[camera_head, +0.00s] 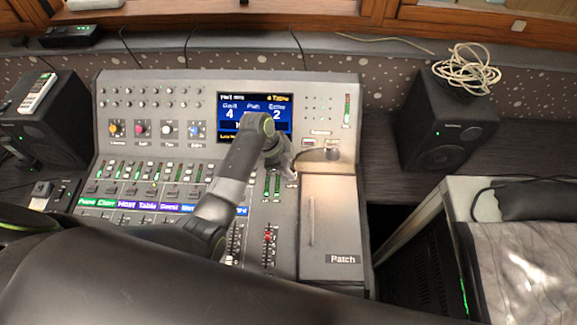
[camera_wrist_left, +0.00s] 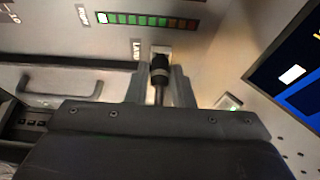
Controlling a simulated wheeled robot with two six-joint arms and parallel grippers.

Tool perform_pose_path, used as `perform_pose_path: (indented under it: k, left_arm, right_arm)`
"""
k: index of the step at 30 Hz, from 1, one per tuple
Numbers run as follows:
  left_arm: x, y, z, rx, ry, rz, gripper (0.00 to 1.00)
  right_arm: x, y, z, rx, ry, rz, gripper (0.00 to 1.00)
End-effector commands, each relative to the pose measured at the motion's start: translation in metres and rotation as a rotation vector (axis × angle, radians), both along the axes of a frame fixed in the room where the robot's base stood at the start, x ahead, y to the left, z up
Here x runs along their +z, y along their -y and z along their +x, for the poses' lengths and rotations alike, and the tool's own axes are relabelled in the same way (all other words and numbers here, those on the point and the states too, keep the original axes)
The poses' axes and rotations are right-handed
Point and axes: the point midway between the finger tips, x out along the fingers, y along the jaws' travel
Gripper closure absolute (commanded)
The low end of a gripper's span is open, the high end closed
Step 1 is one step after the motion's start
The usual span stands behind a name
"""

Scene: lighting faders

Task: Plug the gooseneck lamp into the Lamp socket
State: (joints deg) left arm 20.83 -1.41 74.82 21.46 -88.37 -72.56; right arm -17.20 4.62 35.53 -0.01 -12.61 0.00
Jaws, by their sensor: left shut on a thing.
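My left gripper (camera_head: 288,163) reaches over the mixing console, just below and right of its screen. In the left wrist view, its two fingers (camera_wrist_left: 159,88) are shut on the gooseneck lamp (camera_wrist_left: 160,70); its black plug end and thin dark stem show between them. The plug's tip meets or overlaps a small pale socket plate (camera_wrist_left: 160,49) beside the label "LAMP". I cannot tell how deep it sits. In the head view a small dark part, perhaps the lamp's head (camera_head: 332,154), shows above a brightly lit patch. My right gripper is not in view.
The console (camera_head: 310,240) carries knobs, faders, a lit screen (camera_head: 255,117) and a lid marked "Patch" (camera_head: 335,235) with a handle. Speakers stand at left (camera_head: 48,125) and right (camera_head: 450,122), the right one with a coiled cable (camera_head: 466,72) on top.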

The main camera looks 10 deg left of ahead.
Motion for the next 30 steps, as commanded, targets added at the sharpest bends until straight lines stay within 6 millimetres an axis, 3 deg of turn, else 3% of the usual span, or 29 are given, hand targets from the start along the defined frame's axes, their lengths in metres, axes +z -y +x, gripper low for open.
perform_pose_path:
  k: [14, 15, 20, 30]
  left_arm:
    - [-0.0054, -0.0003, -0.0029, 0.001, -0.009, 0.0, 1.0]
    - [-0.0056, -0.0003, -0.003, 0.001, -0.009, 0.0, 0.75]
    - [-0.0046, -0.0002, -0.0023, 0.0, -0.007, 0.001, 0.54]
    - [-0.0012, -0.0012, -0.0012, 0.0, -0.002, 0.001, 0.53]
  right_arm:
    - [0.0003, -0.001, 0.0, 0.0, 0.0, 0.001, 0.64]
    - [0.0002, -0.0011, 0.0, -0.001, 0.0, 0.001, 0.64]
    - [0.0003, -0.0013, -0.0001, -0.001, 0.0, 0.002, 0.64]
    - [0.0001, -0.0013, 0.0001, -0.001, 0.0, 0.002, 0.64]
